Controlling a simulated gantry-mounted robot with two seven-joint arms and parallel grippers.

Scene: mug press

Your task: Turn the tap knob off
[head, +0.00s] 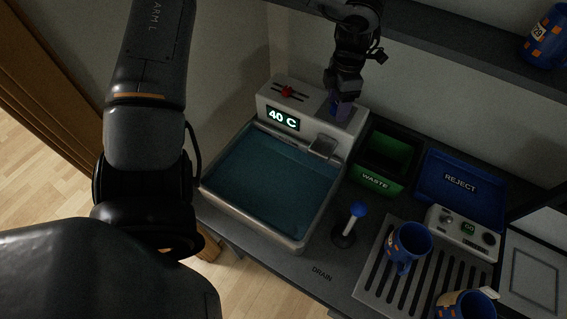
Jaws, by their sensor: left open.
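The tap unit (305,118) is a pale box at the back of a water-filled basin. A small dark blue-purple piece, which looks like the tap knob (341,111), sits on its top right. My left gripper (342,97) points down from the top of the head view, right over this knob. It is open, with its fingertips at the knob; whether they touch it is too dark to tell. The gripper partly hides the knob, and its turned position cannot be read. The spout (324,146) is below on the front. My right gripper is not in view.
A red slider (287,91) and a "40 C" display (283,118) are left of the knob. The basin (321,214) is in front. A green waste bin (372,181), blue reject tray (438,194), blue-topped lever (358,210) and mugs (411,242) stand right. A shelf (440,45) runs behind.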

